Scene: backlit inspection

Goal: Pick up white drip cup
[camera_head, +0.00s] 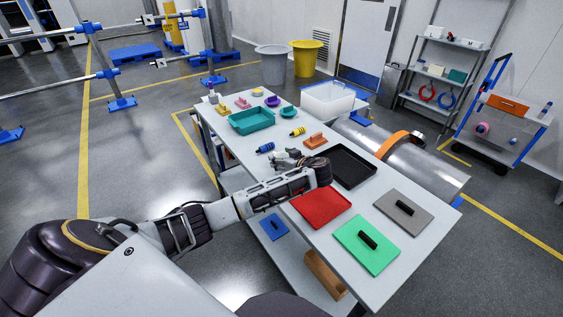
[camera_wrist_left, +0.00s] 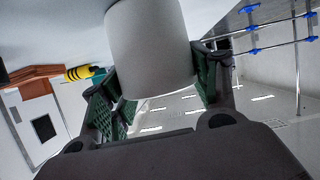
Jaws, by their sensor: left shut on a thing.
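The white drip cup (camera_wrist_left: 150,45) is a plain white cylinder that fills the upper middle of the left wrist view. It sits between the two dark green padded fingers of my left gripper (camera_wrist_left: 160,82), which is shut on it. In the head view my left gripper (camera_head: 284,160) is over the middle of the white table (camera_head: 238,153), between the red tray and the blue-black striped piece. The cup is small there and hard to make out beside the fingers. My right gripper is not in view.
On the table are a red tray (camera_head: 320,208), a black tray (camera_head: 377,170), a teal bin (camera_head: 251,122), a green board (camera_head: 350,250), a grey board (camera_head: 403,228), an orange block (camera_head: 316,140), and striped yellow (camera_head: 297,132) and blue (camera_head: 265,148) pieces. A metal cylinder (camera_head: 430,178) lies behind.

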